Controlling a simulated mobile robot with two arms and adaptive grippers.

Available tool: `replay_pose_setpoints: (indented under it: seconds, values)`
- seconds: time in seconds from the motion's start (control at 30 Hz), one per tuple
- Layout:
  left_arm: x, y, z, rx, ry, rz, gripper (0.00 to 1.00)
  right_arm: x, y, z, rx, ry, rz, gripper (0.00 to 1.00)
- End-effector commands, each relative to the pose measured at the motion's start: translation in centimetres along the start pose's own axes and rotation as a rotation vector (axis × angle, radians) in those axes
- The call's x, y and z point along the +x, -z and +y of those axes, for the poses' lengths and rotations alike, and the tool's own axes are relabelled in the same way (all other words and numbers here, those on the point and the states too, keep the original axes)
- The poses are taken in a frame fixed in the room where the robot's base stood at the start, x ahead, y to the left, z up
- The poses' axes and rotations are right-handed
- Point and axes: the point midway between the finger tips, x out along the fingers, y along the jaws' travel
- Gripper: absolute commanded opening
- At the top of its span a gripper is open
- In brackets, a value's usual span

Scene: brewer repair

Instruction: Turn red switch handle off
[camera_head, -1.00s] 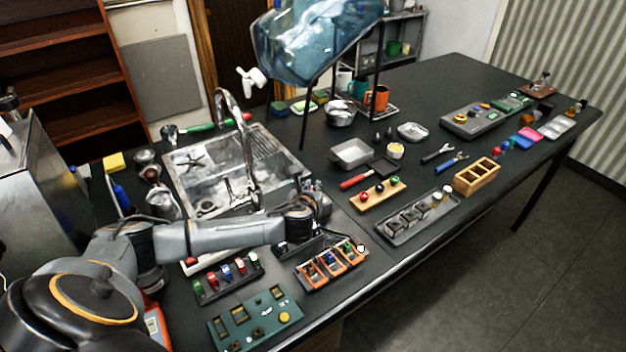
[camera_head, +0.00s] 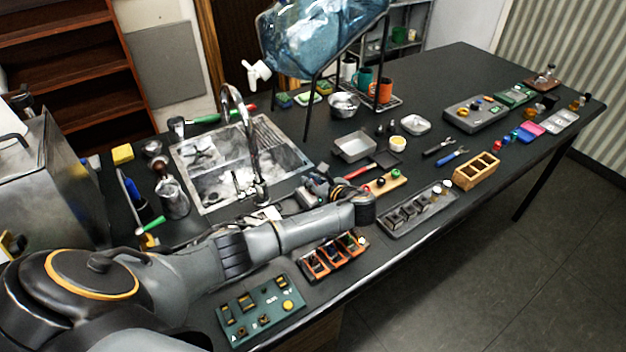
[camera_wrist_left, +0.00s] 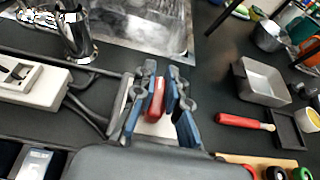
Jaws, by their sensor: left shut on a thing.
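The red switch handle (camera_wrist_left: 157,97) stands between the two fingers of my left gripper (camera_wrist_left: 158,104) in the left wrist view. The fingers are shut on it from both sides. It rises from a light base plate (camera_wrist_left: 160,128), which the fingers partly cover. In the head view my left gripper (camera_head: 316,190) reaches low over the counter, right of the sink. There the switch is mostly hidden by the gripper. I cannot tell the handle's exact angle. My right gripper is in neither view.
A sink (camera_head: 205,172) lies behind my left arm. A red-handled tool (camera_wrist_left: 240,121) and metal tray (camera_wrist_left: 262,84) are to the right of the gripper. A white socket block (camera_wrist_left: 30,84) with dark cables is at left. An orange-framed rack (camera_head: 330,262) stands in front.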

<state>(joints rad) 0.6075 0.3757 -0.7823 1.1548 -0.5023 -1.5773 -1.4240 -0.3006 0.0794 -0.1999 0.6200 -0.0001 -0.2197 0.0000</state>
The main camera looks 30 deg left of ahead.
Motion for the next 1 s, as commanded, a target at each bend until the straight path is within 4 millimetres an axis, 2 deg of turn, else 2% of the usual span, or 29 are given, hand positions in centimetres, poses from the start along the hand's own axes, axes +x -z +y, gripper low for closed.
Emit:
replay_pose_setpoints:
  seconds: [0.57, 0.6, 0.7, 1.0]
  values:
    - [0.14, 0.0, 0.15, -0.012, -0.033, -0.001, 0.0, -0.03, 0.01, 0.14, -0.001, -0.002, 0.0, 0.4]
    - [0.14, 0.0, 0.15, -0.012, -0.033, -0.001, 0.17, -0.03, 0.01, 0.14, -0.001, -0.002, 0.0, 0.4]
    - [0.13, 0.0, 0.14, -0.012, -0.033, -0.001, 0.37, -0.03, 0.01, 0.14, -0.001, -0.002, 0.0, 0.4]
    - [-0.01, 0.0, 0.07, -0.012, -0.03, 0.0, 0.37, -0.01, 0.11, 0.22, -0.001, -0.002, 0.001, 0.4]
